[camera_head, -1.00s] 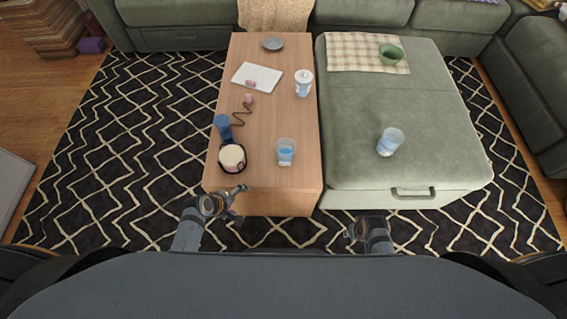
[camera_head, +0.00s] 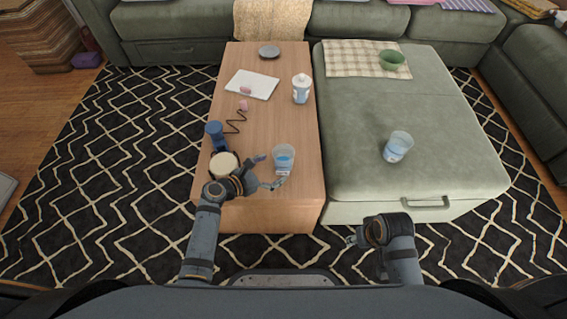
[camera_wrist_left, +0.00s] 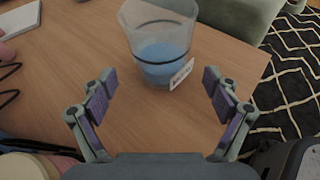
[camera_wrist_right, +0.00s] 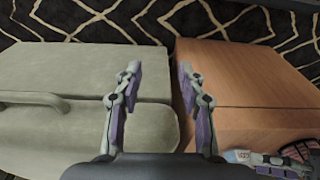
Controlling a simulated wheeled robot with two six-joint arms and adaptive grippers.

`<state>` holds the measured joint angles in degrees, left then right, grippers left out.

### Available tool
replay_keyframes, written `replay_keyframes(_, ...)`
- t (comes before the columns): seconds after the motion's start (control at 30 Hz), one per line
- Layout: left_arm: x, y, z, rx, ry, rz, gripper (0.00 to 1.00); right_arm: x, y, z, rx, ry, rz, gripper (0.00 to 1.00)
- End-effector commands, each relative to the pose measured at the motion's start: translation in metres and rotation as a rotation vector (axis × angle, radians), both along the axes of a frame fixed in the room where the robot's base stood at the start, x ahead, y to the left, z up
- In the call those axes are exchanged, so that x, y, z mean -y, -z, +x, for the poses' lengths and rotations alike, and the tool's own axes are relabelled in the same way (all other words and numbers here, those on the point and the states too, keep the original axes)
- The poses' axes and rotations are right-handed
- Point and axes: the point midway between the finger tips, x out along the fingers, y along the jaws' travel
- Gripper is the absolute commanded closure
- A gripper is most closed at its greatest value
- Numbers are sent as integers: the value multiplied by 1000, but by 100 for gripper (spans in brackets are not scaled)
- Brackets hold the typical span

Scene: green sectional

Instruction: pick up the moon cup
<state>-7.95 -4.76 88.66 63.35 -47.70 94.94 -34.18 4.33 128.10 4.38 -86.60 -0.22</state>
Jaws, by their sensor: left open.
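A clear cup with a blue lower part and a small white label (camera_head: 284,158) stands upright on the wooden table's near right side. It also shows in the left wrist view (camera_wrist_left: 163,50), beyond the fingertips. A similar clear and blue cup (camera_head: 398,147) is on the green ottoman. I cannot tell which one is the moon cup; no moon mark is readable. My left gripper (camera_head: 268,172) is open and empty, low over the table just left of the table cup, with the cup ahead of its fingers. My right gripper (camera_wrist_right: 158,72) is open and empty, before the ottoman's front.
The wooden table (camera_head: 258,205) also holds a cream-topped round jar (camera_head: 223,162), a blue cylinder (camera_head: 216,135), a white lidded bottle (camera_head: 301,88), a white notebook (camera_head: 252,84) and a grey dish (camera_head: 269,52). A green bowl (camera_head: 391,60) sits on the ottoman (camera_head: 350,110).

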Motion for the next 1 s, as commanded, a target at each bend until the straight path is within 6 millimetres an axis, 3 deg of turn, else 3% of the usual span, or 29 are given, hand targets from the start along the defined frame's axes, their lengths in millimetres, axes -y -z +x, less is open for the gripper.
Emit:
replay_keyframes(0.17,4,3,3,0,0,1,11,-1,-1,-1,5,-1,3,60)
replay_keyframes(0.37,28,15,23,1,1,-2,11,-8,23,3,75,-4,31,60)
replay_keyframes(0.5,39,20,33,-1,0,2,11,-11,28,7,115,-5,47,60)
replay_keyframes(0.73,40,19,34,0,0,4,11,-12,27,7,122,-5,48,60)
replay_keyframes(1.0,40,19,34,-1,1,4,46,-11,27,7,121,-5,48,60)
